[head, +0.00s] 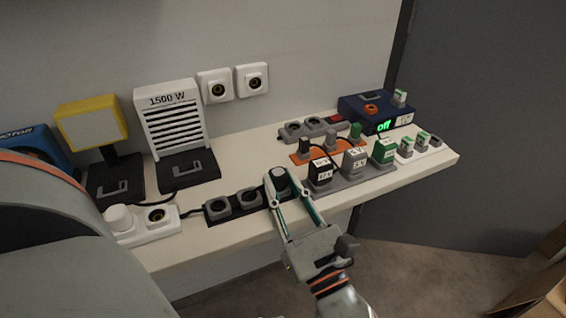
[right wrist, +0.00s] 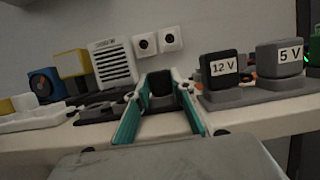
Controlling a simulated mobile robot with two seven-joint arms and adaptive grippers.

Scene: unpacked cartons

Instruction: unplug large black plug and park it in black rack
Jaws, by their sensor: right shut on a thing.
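The large black plug (head: 281,180) is between the fingers of my right gripper (head: 283,185), which is shut on it. It also shows between the fingers in the right wrist view (right wrist: 161,84). The plug is at the right end of the black rack (head: 233,213); I cannot tell whether it is seated in it. The rack's other two places, to the left, hold grey round seats with no plug. The white power strip (head: 140,237) left of the rack has a white plug (head: 118,217) and one bare socket (head: 157,215). My left gripper is not in view.
Labelled black (head: 319,174), grey (head: 354,163) and green (head: 384,151) adapters stand close right of my gripper. Behind are an orange strip (head: 302,158), a blue box (head: 365,108), a white 1500 W heater (head: 172,120) and a yellow lamp (head: 92,125). The shelf's front edge is near.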

